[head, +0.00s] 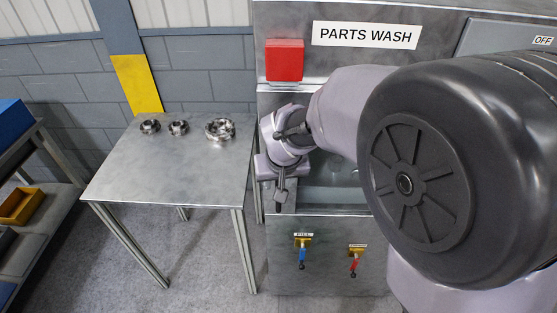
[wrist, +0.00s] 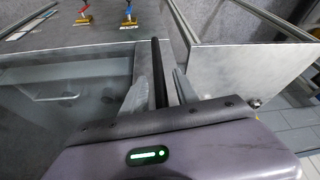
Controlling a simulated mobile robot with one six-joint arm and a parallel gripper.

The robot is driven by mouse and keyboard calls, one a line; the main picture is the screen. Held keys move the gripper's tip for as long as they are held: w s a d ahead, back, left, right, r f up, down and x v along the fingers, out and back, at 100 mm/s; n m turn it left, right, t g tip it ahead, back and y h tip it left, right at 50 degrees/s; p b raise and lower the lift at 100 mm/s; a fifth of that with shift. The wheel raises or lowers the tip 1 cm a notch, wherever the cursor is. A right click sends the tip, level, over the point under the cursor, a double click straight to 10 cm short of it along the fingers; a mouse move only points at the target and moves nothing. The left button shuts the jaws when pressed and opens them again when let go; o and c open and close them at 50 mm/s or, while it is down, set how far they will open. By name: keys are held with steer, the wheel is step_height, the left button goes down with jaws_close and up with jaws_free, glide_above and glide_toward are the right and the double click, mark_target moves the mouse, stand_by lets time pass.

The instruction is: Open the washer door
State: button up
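The washer is the grey metal cabinet with the PARTS WASH sign (head: 366,36). Its glazed front door (wrist: 65,95) fills the left of the wrist view, and part of it shows behind my arm in the head view (head: 335,197). A dark upright handle bar (wrist: 156,70) runs along the door's edge. My gripper (wrist: 164,82) is at that edge, with one finger on each side of the bar. The fingers stand apart, and a gap shows beside the bar. In the head view my gripper (head: 281,192) is at the door's left side. The door looks shut.
A metal table (head: 165,170) with several metal parts (head: 220,128) stands left of the washer. A blue valve (head: 302,255) and a red valve (head: 354,264) are below the door. A red box (head: 284,60) is above. A shelf (head: 45,225) stands far left.

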steer(key=shift+c, duration=0.3)
jaws_close()
stand_by(1.1)
